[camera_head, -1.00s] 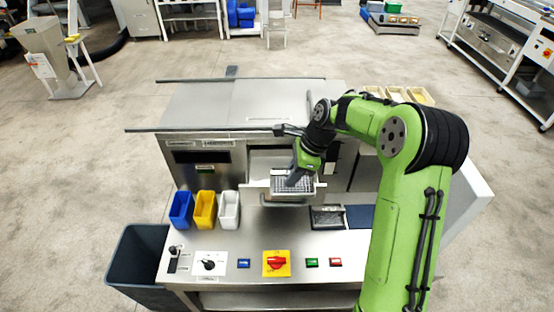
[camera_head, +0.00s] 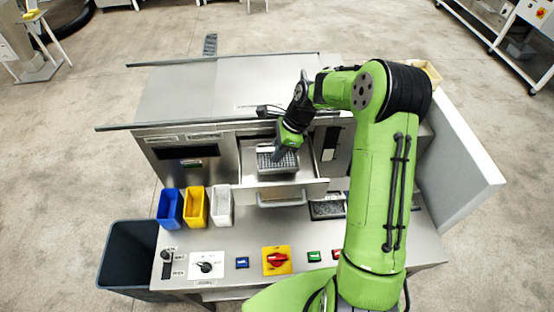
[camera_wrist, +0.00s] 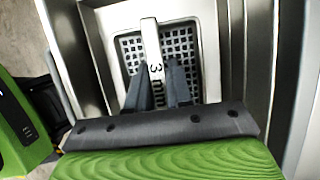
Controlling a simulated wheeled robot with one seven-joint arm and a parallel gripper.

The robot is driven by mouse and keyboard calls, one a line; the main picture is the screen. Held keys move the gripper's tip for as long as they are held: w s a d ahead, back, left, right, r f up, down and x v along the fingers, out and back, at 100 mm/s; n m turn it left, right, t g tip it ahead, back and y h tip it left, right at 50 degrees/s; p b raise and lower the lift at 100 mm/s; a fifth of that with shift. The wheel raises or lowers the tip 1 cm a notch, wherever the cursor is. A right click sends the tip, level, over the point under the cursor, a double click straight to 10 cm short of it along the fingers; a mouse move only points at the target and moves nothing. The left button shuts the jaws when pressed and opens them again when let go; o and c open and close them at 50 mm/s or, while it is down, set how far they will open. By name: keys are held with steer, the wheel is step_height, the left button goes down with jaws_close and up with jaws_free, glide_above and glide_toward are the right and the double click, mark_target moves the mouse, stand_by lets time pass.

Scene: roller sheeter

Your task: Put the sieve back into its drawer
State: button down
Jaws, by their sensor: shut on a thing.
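The sieve (camera_head: 278,162) is a light grey frame with a dark perforated mesh. It is at the open drawer (camera_head: 308,187) in the middle of the machine front, within the drawer's walls. Whether it rests on the drawer floor I cannot tell. In the wrist view the sieve (camera_wrist: 188,45) shows a white centre bar marked "3 m", the rest of the label hidden. My gripper (camera_wrist: 160,82) is shut on this bar, its dark fingers on either side. In the head view my gripper (camera_head: 281,153) reaches down into the drawer and hides part of the sieve.
Blue, yellow and white bins (camera_head: 196,208) stand left of the drawer. Another dark mesh tray (camera_head: 326,208) lies right of the drawer handle. Switches (camera_head: 276,260) line the front of the worktop. A dark waste bin (camera_head: 135,255) stands at the left.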

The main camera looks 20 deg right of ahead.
steer(key=shift+f, duration=1.9)
steer(key=shift+f, duration=0.1)
steer(key=c, duration=1)
jaws_free()
steer(key=p+v, duration=0.1)
steer(key=v, duration=1.1)
steer(key=shift+a+r, duration=0.1)
steer(key=shift+r, duration=0.15)
steer(key=s+a+r+n+t+h, duration=0.2)
steer(key=s+r+n, duration=0.5)
steer(key=s, duration=0.2)
steer(key=s+a+r+n+t+h, duration=0.1)
steer(key=s+a+r+n+h, duration=0.2)
steer(key=s+r+n, duration=0.5)
steer(key=s+n, duration=0.1)
steer(key=s, duration=0.2)
steer(key=s+f+n+t, duration=0.1)
steer(key=s+n, duration=0.1)
steer(key=s, duration=0.1)
steer(key=s+f+n, duration=0.1)
steer(key=s+n, duration=0.1)
steer(key=s, duration=0.2)
steer(key=shift+d+f+t+y, duration=0.2)
steer(key=shift+d+t+y, duration=0.1)
steer(key=shift+d+t, duration=0.1)
